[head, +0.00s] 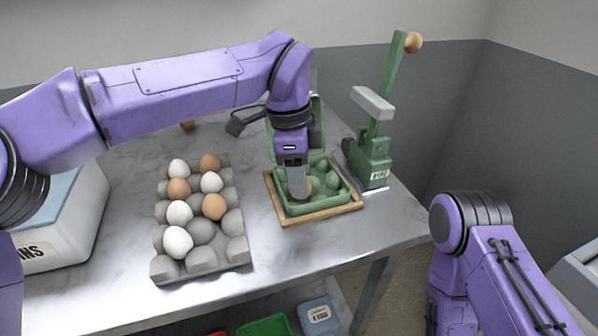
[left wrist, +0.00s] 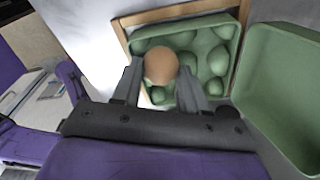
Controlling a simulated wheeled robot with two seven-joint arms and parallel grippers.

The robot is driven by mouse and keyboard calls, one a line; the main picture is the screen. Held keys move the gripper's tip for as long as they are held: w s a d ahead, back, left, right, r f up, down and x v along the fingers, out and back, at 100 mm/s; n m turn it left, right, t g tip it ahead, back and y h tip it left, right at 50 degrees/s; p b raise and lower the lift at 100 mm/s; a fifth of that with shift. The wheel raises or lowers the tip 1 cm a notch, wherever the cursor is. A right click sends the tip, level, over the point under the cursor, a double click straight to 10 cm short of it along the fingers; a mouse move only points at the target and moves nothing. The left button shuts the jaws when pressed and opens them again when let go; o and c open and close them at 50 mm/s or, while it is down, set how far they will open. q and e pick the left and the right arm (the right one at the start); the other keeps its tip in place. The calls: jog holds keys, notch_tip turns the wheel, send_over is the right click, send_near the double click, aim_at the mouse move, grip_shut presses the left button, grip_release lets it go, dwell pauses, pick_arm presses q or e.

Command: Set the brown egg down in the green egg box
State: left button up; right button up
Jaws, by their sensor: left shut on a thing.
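My left gripper (head: 299,188) is shut on the brown egg (left wrist: 161,66), which sits between the two fingertips in the left wrist view (left wrist: 160,82). In the head view the finger hides most of the egg. The green egg box (head: 322,207) stands open on a wooden board, its raised lid behind my wrist. The gripper and egg are over the left part of its cups; whether the egg touches a cup I cannot tell. In the left wrist view the box (left wrist: 183,25) shows green cups around the egg, with no other egg visible, and the lid (left wrist: 285,85) at right.
A grey egg tray (head: 232,252) with several white and brown eggs stands left of the box. A green press with a wooden knob (head: 373,160) stands close on the right. The wooden board (head: 340,210) borders the box. Bare metal table (head: 300,250) lies in front.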

pick_arm(q)
jog(key=shift+f+b, duration=0.65)
jog(key=shift+f, duration=0.1)
dwell(0.3)
jog(key=o, duration=0.8)
